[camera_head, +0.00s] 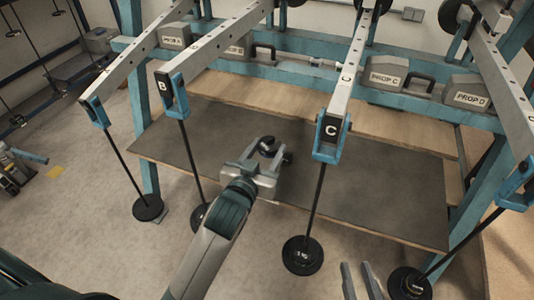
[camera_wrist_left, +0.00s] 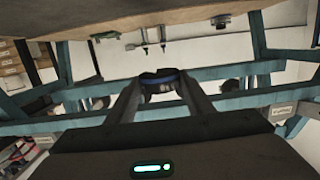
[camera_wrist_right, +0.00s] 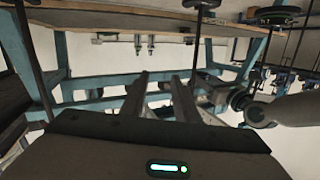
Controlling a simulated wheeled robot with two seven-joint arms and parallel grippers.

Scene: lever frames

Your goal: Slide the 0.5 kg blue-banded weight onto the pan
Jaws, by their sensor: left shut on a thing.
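My left gripper (camera_head: 268,160) is shut on the blue-banded weight (camera_head: 267,146), a small dark disc held above the dark mat. In the left wrist view the weight (camera_wrist_left: 159,83) sits between the fingertips, with its blue band partly showing. My right gripper (camera_head: 360,280) is open and empty at the bottom edge; its parted fingers also show in the right wrist view (camera_wrist_right: 162,85). Dark round pans hang on rods: one under lever B (camera_head: 198,218), partly hidden by my left arm, and one under lever C (camera_head: 302,262) bearing a disc marked 1 kg. Which pan is meant cannot be told.
Another loaded pan (camera_head: 148,208) hangs at the left and one (camera_head: 408,284) at the lower right. Lever beams (camera_head: 352,70) and their rods cross the space on both sides of my left gripper. Grey prop blocks (camera_head: 387,75) stand on the blue frame. The dark mat (camera_head: 390,190) is largely clear.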

